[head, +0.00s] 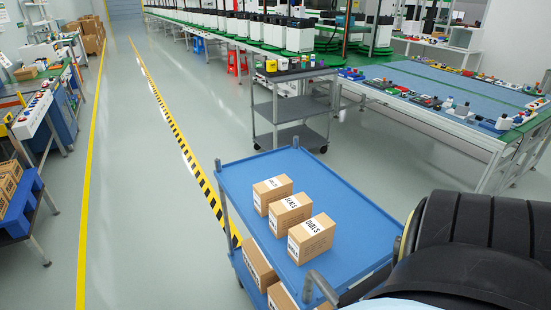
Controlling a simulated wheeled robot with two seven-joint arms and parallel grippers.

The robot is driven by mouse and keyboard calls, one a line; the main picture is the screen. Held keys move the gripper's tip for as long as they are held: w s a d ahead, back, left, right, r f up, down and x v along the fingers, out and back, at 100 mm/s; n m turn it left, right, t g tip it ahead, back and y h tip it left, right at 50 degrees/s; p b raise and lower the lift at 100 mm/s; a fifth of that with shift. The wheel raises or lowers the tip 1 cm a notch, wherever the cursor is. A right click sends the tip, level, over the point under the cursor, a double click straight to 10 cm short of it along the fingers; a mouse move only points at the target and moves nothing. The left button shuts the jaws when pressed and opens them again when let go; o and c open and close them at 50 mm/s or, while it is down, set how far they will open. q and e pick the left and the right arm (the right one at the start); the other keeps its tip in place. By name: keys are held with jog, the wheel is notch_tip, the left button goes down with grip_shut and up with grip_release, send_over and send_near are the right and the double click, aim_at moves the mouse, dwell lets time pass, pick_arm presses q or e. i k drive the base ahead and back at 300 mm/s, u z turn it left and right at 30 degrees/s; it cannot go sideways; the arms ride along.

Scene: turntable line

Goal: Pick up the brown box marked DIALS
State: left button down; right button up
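The brown box marked DIALS (316,241) stands on the blue top of a trolley (345,190), nearest to me of three boxes in a row. Its white label lies across the top and reads DIALS. A second brown box (285,218) stands just behind it, and a third brown box (268,197) stands farther back. Their labels are too small to read surely. The boxes stand upright. Neither of my grippers shows. A black ribbed part of my arm fills the lower right and overlaps the trolley's near right side.
More brown boxes (259,266) sit on the trolley's lower shelf. A grey cart (294,109) stands behind the trolley. A blue-topped worktable (430,85) with small parts is at the right. The floor left of the trolley is clear up to the yellow line (85,190).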

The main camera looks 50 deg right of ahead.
aim_at(309, 239)
jog(key=i, duration=1.7)
jog(key=z, duration=2.7)
